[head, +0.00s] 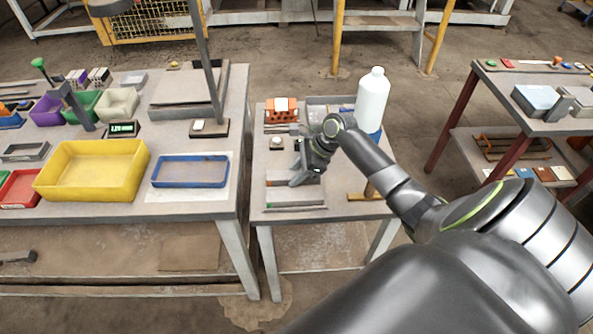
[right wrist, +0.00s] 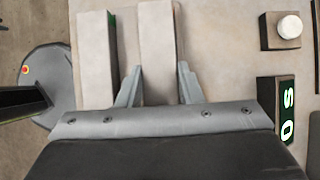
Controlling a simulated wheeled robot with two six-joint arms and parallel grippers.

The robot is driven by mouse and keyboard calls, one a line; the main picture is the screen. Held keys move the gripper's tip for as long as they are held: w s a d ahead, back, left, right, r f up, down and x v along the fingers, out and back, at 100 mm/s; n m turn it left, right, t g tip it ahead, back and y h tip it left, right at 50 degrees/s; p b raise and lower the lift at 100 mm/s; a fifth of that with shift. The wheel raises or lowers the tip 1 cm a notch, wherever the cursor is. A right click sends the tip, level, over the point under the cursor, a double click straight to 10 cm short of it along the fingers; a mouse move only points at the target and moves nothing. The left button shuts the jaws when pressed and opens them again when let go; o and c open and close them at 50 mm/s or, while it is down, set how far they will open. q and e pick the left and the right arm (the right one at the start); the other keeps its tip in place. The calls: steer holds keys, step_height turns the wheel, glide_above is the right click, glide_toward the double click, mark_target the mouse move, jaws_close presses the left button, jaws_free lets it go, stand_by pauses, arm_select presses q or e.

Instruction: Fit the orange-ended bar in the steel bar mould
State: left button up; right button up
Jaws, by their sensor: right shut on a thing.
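My right gripper (head: 298,180) is low over the small grey table and shut on a pale grey bar. In the right wrist view its fingers (right wrist: 158,88) stand on either side of this bar (right wrist: 160,45). In the head view an orange end (head: 274,183) shows just left of the gripper, seemingly this bar's end. A second pale bar with a green edge (right wrist: 97,60) lies parallel, nearer my base. A grey open steel frame (head: 24,152) sits on the left table; I cannot tell if it is the mould. My left gripper is out of view.
A block with a white button (head: 276,142), an orange hollow brick (head: 281,113) and a white bottle (head: 372,95) stand on the small table. A green-lit display (right wrist: 287,110) is beside the gripper. A yellow bin (head: 92,170) and blue tray (head: 190,171) occupy the left table.

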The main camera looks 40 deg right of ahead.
steer(key=shift+f, duration=0.15)
steer(key=o, duration=1.2)
steer(key=shift+o, duration=0.3)
steer(key=shift+s+f, duration=0.1)
steer(key=shift+f, duration=0.05)
steer(key=shift+s+f, duration=0.1)
steer(key=shift+s, duration=0.05)
steer(key=v, duration=1.8)
steer(key=shift+w, duration=0.35)
steer(key=shift+a, duration=0.1)
